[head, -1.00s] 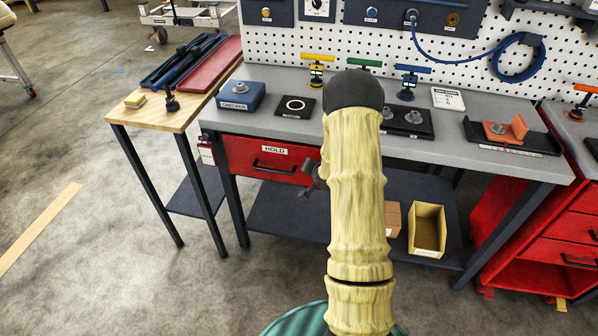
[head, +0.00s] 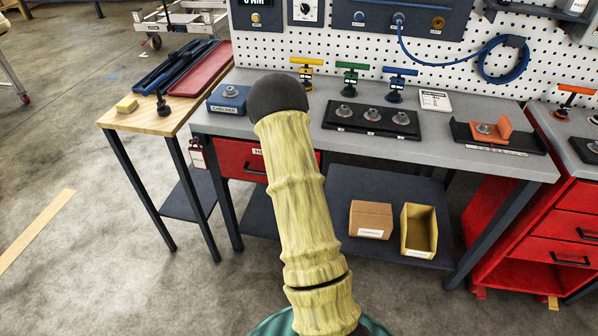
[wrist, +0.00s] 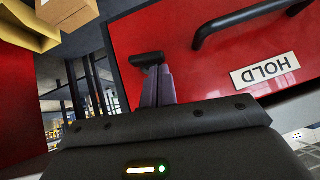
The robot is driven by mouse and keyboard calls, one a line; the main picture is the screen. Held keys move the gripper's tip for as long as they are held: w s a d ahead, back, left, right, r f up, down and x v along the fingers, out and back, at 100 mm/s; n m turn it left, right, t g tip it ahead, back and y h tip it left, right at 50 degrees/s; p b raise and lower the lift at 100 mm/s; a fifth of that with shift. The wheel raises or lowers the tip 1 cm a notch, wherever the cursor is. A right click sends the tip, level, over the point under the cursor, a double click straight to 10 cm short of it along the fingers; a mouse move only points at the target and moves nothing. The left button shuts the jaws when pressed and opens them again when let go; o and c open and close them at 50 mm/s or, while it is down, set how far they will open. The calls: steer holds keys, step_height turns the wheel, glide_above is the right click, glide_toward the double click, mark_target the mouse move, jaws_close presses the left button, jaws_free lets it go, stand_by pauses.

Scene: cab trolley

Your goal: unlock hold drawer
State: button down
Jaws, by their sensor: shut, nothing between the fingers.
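The red HOLD drawer (head: 232,160) hangs under the left part of the grey bench and looks closed. My arm hides its right part and most of its label in the head view. In the wrist view the drawer front (wrist: 180,30) fills the upper right, with its black bar handle (wrist: 245,22) and upside-down HOLD label (wrist: 265,70). My gripper (wrist: 158,82) is shut and empty, close to the drawer front, beside the handle and label. A small black piece (wrist: 147,59) shows at the fingertips; I cannot tell whether it is a lock part or whether they touch it.
A red and white tag (head: 196,153) hangs by the bench's left leg. A wooden side table (head: 150,121) stands at left. A cardboard box (head: 370,219) and yellow bin (head: 419,230) sit on the lower shelf. A red cabinet (head: 560,225) stands at right. The floor in front is clear.

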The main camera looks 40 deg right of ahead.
steer(key=shift+r, duration=0.6)
steer(key=shift+r+p, duration=0.1)
steer(key=shift+p, duration=0.2)
steer(key=d+r+p+v, duration=0.1)
steer(key=d+r+v, duration=0.1)
steer(key=v, duration=1)
steer(key=shift+p, duration=0.3)
steer(key=shift+w+a+r, duration=0.15)
steer(key=shift+w, duration=0.05)
